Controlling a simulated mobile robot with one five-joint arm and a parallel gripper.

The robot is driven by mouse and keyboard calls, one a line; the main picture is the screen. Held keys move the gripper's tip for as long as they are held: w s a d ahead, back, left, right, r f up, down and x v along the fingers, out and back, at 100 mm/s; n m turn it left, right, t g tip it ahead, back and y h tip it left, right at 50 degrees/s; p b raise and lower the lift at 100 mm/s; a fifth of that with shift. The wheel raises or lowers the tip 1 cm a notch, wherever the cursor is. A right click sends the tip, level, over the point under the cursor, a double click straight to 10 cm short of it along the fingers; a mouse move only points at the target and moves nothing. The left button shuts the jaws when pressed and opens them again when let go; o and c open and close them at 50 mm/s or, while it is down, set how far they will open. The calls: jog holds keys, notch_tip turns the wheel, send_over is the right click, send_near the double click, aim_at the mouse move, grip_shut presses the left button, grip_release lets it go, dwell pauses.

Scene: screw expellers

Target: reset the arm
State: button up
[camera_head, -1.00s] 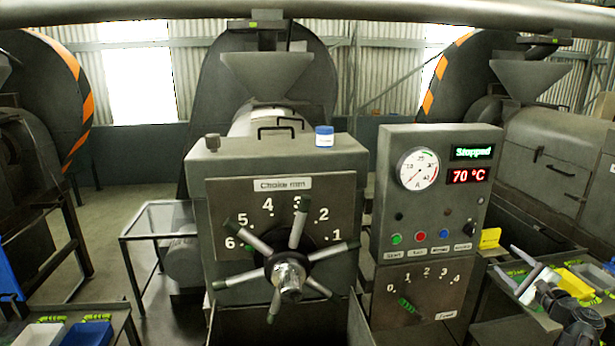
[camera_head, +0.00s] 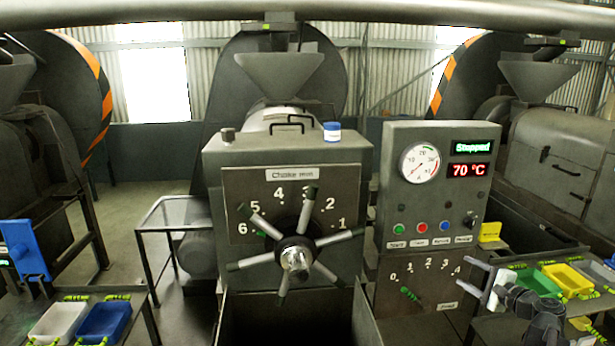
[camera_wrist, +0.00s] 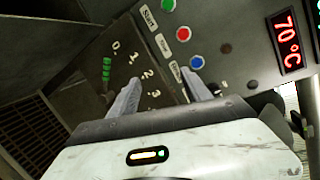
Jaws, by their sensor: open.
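My gripper (camera_head: 481,286) is at the lower right of the head view, in front of the lower right side of the control panel (camera_head: 385,213). Its two light grey fingers are apart with nothing between them. In the wrist view my gripper (camera_wrist: 165,92) shows open and empty, with the panel's 0-to-4 scale, green lever (camera_wrist: 106,72) and coloured buttons beyond the fingertips. The fingers appear clear of the panel's controls, though the exact gap cannot be told.
The expeller's spoked choke wheel (camera_head: 296,258) stands in the middle. A white-and-blue jar (camera_head: 332,132) stands on the machine. Green (camera_head: 541,283) and yellow (camera_head: 569,279) trays lie beside my arm on the right; a white tray (camera_head: 57,322) and blue tray (camera_head: 104,320) are at lower left.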

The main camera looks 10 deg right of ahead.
jog(key=w+a+f+n+g+y, duration=0.1)
jog(key=a+f+n+g, duration=0.25)
jog(key=a, duration=0.55)
jog(key=w+a+f+n+g+y+b, duration=0.1)
jog(key=a+f+n+g, duration=0.15)
jog(key=a+f, duration=0.45)
jog(key=w+a+f+n+g+y, duration=0.15)
jog(key=a+n, duration=0.25)
jog(key=a, duration=0.7)
jog(key=s+a+f+n+g+h, duration=0.3)
jog(key=s+a+f+n+g, duration=0.1)
jog(key=a, duration=0.4)
jog(key=s+a+f+n+g+h+b, duration=0.1)
jog(key=s+a+f+n+g+h, duration=0.2)
jog(key=a, duration=0.5)
jog(key=s+f+n+g, duration=0.1)
jog(key=s+f+n, duration=0.1)
jog(key=s+n, duration=0.1)
jog(key=shift+s+a, duration=0.2)
jog(key=shift+a, duration=0.15)
jog(key=shift+f, duration=0.1)
